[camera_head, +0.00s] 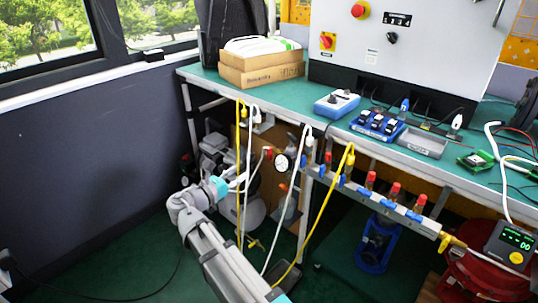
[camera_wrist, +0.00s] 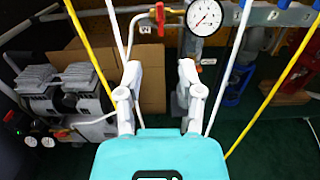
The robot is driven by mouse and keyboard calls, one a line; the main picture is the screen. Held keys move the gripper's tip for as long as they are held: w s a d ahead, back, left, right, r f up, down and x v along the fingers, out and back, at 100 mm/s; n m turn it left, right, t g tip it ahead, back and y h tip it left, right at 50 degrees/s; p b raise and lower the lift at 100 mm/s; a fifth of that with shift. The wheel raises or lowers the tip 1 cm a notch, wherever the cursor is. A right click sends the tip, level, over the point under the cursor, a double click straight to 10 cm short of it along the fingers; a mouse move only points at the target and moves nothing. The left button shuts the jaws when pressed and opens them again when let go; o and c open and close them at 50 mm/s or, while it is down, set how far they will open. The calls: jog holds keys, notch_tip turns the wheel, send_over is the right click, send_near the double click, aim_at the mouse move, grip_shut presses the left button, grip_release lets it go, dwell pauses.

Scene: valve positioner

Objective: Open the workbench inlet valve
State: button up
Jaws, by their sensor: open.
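A small valve with a red lever sits on a thin pipe just left of a round white pressure gauge; whether it is the inlet valve I cannot tell for sure. In the wrist view the red lever (camera_wrist: 160,18) points up and down, across the pipe. The gauge (camera_wrist: 204,17) is beside it. In the head view the red lever (camera_head: 268,152) and the gauge (camera_head: 282,163) are under the bench's left end. My gripper (camera_wrist: 159,72) is open and empty, below the lever in the wrist picture and touching nothing visible. In the head view my gripper (camera_head: 240,183) is left of the gauge.
Yellow and white hoses (camera_head: 295,200) hang from the workbench (camera_head: 295,95) around my gripper. A compressor (camera_wrist: 75,95) stands at left and a cardboard box (camera_wrist: 100,65) behind. A manifold (camera_head: 380,190) with several red and blue fittings runs along the bench front.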

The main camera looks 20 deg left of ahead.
aim_at(268, 154)
jog(key=shift+x, duration=6.95)
jog(key=shift+c, duration=0.2)
jog(key=shift+s, duration=0.1)
grip_shut()
